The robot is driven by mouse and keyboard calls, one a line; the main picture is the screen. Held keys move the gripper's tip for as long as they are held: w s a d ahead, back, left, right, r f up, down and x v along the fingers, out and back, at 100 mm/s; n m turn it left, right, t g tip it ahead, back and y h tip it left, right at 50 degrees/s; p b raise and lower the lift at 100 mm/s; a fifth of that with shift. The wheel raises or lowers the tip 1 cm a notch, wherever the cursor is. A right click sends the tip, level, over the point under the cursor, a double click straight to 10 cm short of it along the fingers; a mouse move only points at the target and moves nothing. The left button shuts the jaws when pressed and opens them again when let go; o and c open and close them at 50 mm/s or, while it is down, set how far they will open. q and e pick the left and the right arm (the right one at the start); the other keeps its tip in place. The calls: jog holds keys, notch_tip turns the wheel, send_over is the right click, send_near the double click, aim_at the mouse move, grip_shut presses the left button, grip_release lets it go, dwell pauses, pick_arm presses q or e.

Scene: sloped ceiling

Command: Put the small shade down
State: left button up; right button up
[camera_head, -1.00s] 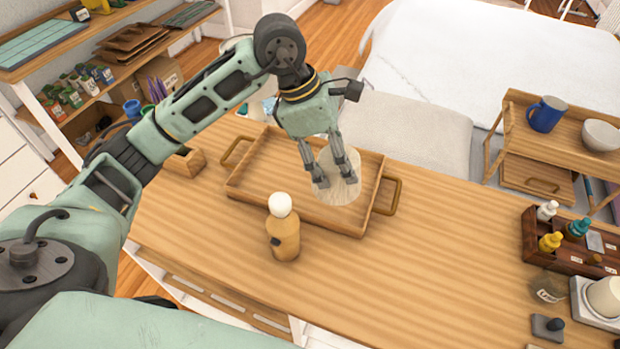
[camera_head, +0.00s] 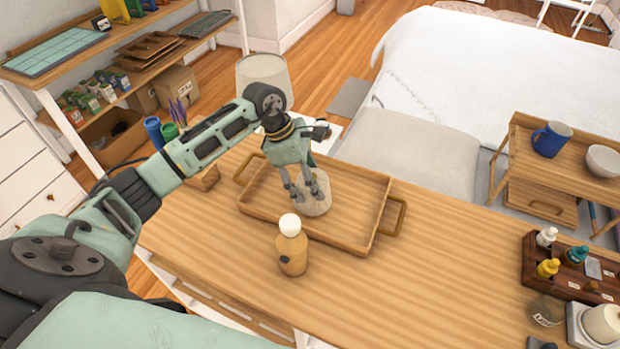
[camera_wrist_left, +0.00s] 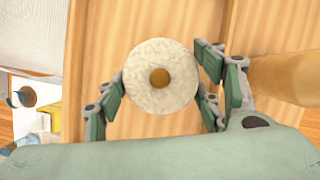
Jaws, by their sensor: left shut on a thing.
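The small shade (camera_head: 313,193) is a pale, mottled drum shape. My left gripper (camera_head: 307,196) is shut on it, over the wooden tray (camera_head: 348,242) on the table. In the left wrist view the shade (camera_wrist_left: 148,58) shows as a round pale top with a brown centre, between the fingers of my left gripper (camera_wrist_left: 160,85). I cannot tell whether its underside touches the tray floor. A wooden lamp base with a white bulb (camera_head: 292,256) stands on the table in front of the tray. My right gripper is not in view.
A dark wooden organiser (camera_head: 570,268) with small bottles stands at the right of the table (camera_head: 420,290). A small wooden block (camera_head: 203,177) sits left of the tray. A larger lampshade (camera_head: 263,75) stands behind the arm. The table's middle right is clear.

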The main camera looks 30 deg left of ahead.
pick_arm(q)
jog(key=shift+f, duration=0.75)
jog(key=shift+f+b, duration=0.45)
jog(key=shift+b, duration=0.05)
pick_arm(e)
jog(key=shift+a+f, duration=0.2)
pick_arm(q)
jog(key=o, duration=1)
jog(key=shift+r, duration=0.1)
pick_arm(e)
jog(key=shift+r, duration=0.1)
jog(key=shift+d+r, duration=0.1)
